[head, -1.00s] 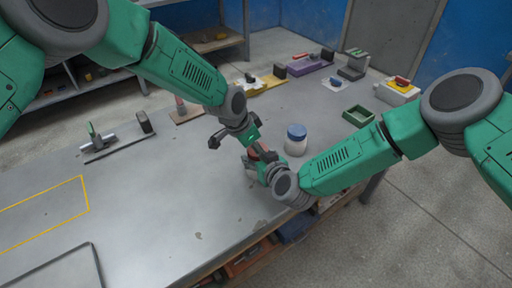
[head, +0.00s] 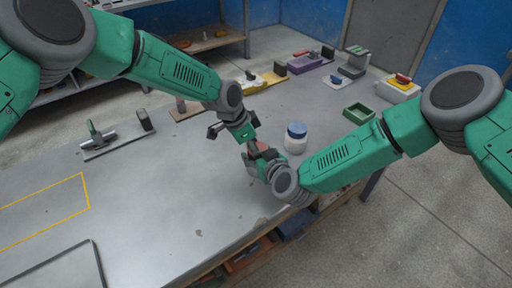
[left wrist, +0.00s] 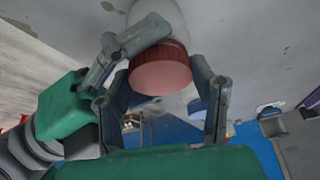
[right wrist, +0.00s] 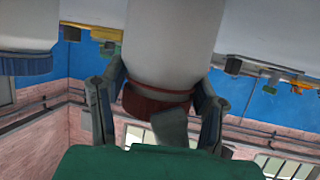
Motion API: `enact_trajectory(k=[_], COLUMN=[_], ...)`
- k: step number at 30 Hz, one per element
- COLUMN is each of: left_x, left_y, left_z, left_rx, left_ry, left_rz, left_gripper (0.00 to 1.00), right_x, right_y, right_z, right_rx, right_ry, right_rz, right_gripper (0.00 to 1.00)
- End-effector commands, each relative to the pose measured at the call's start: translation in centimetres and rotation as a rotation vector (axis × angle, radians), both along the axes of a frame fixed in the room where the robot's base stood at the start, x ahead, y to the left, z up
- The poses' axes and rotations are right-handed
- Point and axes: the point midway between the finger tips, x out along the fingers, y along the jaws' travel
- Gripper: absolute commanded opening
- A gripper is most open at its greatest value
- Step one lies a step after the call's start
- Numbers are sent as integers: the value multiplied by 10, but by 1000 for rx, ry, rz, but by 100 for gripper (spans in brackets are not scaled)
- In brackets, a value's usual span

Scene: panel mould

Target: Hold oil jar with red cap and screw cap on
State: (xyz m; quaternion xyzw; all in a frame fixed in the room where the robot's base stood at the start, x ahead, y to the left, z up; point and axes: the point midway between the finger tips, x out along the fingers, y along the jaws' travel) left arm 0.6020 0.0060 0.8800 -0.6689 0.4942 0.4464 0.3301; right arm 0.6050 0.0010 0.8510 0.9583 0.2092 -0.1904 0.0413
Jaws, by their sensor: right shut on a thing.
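The oil jar is a pale cylinder with a red cap. It shows in the right wrist view (right wrist: 172,40) with the red cap (right wrist: 155,105) at its lower end, between the fingers of my right gripper (right wrist: 155,100), which is shut on it. In the left wrist view the red cap (left wrist: 160,70) lies between the parted fingers of my left gripper (left wrist: 162,95). Whether those fingers touch the cap is unclear. In the head view my left gripper (head: 252,150) comes from above, and the cap is mostly hidden where it meets my right gripper (head: 262,165).
A white jar with a blue cap (head: 297,138) stands just right of the grippers. A green tray (head: 358,115), a purple block (head: 310,63) and other fixtures line the back. The table's left part (head: 130,200) is mostly clear.

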Motion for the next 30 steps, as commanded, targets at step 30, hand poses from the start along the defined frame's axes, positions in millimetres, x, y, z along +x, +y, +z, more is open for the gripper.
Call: enact_trajectory(k=[30], left_x=[0], left_y=[0], left_z=[45], left_rx=[0], left_ry=[1], left_rz=[3], left_gripper=[71], right_x=[-1], right_y=[-2], right_z=[-3], right_rx=[-3], right_ry=[6], right_rz=[-1], right_gripper=[0])
